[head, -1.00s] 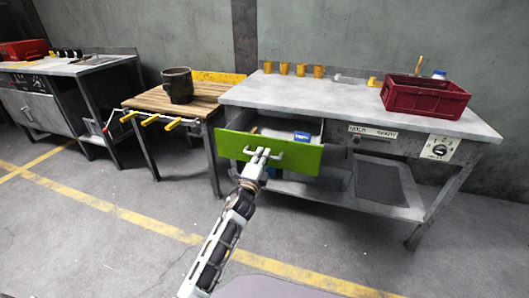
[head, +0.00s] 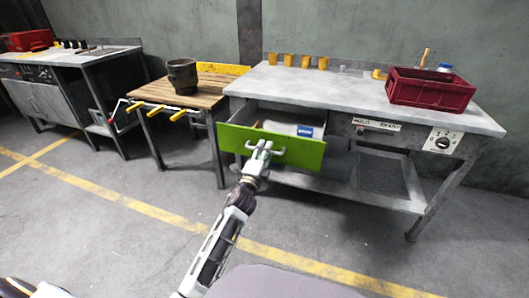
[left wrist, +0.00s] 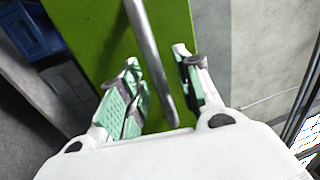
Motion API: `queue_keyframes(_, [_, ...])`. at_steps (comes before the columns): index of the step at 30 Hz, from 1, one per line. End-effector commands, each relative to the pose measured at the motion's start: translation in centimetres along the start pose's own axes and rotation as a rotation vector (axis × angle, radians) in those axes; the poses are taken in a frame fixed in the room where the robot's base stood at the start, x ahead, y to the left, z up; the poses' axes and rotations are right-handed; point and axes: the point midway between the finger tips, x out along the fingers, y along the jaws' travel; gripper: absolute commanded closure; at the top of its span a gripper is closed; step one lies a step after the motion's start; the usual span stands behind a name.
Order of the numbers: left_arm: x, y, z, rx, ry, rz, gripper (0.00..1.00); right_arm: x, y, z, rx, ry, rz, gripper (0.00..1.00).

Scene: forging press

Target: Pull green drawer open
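The green drawer (head: 235,138) is part of the right workbench and stands pulled out, its inside showing from above. Its grey bar handle (head: 277,152) is on the front face. My left gripper (head: 259,150) is at that handle. In the left wrist view the fingers (left wrist: 162,85) are apart, with the handle bar (left wrist: 148,50) running between them in front of the green face (left wrist: 90,25). I see gaps beside the bar, so the fingers do not look closed on it. My right gripper is not in view.
A blue-labelled item (head: 305,131) lies in the drawer. The workbench (head: 330,90) carries a red crate (head: 428,90) and several yellow cups. A wooden table (head: 215,90) with a dark bucket (head: 183,76) stands to the left. The floor in front is clear.

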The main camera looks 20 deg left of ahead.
Motion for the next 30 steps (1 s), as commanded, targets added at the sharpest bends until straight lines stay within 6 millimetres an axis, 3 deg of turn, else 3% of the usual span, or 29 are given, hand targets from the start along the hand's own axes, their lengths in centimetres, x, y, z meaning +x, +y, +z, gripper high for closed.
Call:
queue_keyframes(11, [-0.9,0.0,0.0,0.000,0.000,0.000,0.66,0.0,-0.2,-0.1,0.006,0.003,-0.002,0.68])
queue_keyframes(30, [-6.1,0.1,0.0,0.000,0.000,0.001,0.66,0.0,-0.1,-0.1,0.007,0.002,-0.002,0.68])
